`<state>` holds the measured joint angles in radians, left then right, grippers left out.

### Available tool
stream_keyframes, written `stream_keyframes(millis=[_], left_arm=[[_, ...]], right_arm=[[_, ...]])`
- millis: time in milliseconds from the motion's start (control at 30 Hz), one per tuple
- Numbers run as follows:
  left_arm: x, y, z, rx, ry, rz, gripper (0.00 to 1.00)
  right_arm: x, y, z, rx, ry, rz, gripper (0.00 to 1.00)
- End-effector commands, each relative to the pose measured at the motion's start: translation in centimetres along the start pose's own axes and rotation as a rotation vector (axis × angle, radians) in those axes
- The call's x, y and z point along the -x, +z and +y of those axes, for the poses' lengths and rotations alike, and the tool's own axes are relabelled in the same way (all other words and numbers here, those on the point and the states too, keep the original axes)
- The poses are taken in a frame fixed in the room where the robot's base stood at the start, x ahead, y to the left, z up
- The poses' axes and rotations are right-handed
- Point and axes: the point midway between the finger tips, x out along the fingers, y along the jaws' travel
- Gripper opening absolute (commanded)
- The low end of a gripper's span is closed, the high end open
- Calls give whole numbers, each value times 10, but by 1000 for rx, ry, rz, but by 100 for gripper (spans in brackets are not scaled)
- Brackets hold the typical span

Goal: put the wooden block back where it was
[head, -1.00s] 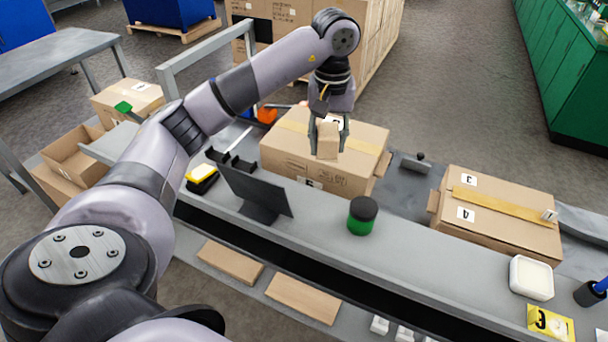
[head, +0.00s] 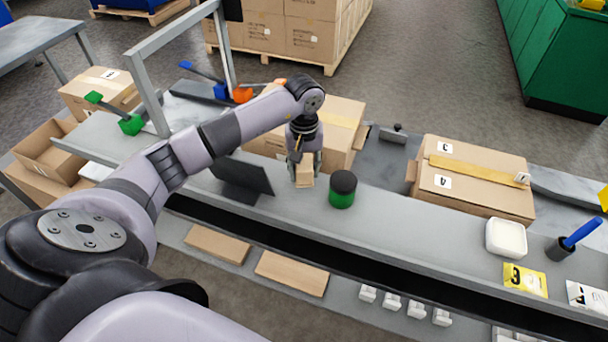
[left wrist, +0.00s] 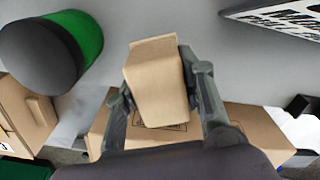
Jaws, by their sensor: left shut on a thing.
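The wooden block (head: 305,172) is a small light-tan piece held between the fingers of my left gripper (head: 304,181). In the head view the gripper points down over the grey bench, between the dark screen and the green jar. In the left wrist view the block (left wrist: 156,82) sits upright between both fingers of the left gripper (left wrist: 160,95), with grey bench surface beyond it. Whether the block touches the bench cannot be told. My right gripper is not in view.
A green jar with black lid (head: 342,189) stands close right of the gripper. A dark screen (head: 242,177) stands to its left. A cardboard box (head: 343,120) is behind. Another taped box (head: 475,184) and a white container (head: 506,237) are farther right. Bench between jar and white container is clear.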

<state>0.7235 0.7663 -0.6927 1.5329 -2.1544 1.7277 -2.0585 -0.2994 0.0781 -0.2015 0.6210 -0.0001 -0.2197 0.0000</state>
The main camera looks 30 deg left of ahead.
Motion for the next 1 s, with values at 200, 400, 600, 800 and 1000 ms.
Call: stream_keyframes(millis=[200, 400, 600, 800, 1000], left_arm=[[-30, 1, 0, 1, -2, -3, 14], [-31, 0, 0, 0, -1, 0, 14], [-34, 0, 0, 0, -1, 0, 38], [-34, 0, 0, 0, -2, -1, 51], [-34, 0, 0, 0, -2, -1, 56]], right_arm=[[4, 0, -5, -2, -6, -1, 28], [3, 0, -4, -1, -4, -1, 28], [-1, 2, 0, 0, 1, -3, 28], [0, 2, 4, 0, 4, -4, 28], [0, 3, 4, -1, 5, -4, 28]])
